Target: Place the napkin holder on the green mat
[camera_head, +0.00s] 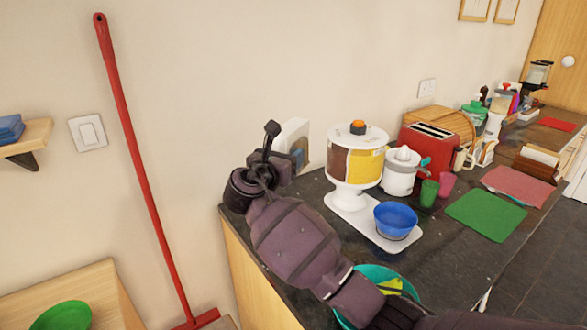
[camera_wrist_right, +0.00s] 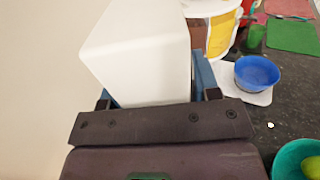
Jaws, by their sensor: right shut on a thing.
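In the head view the napkin holder (camera_head: 294,130) shows partly behind my right gripper (camera_head: 272,140), by the wall at the counter's left end. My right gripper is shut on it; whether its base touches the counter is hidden. The green mat (camera_head: 487,216) lies flat and bare on the counter, well to the right; it also shows in the right wrist view (camera_wrist_right: 291,36). My left gripper is not in view.
A cereal dispenser (camera_head: 355,165) on a white tray (camera_head: 345,203), a blue bowl (camera_head: 396,220), a juicer (camera_head: 401,172) and green cup (camera_head: 429,194) stand between gripper and mat. A teal bowl (camera_head: 345,322) is beneath my arm. A pink mat (camera_head: 518,184) lies beyond.

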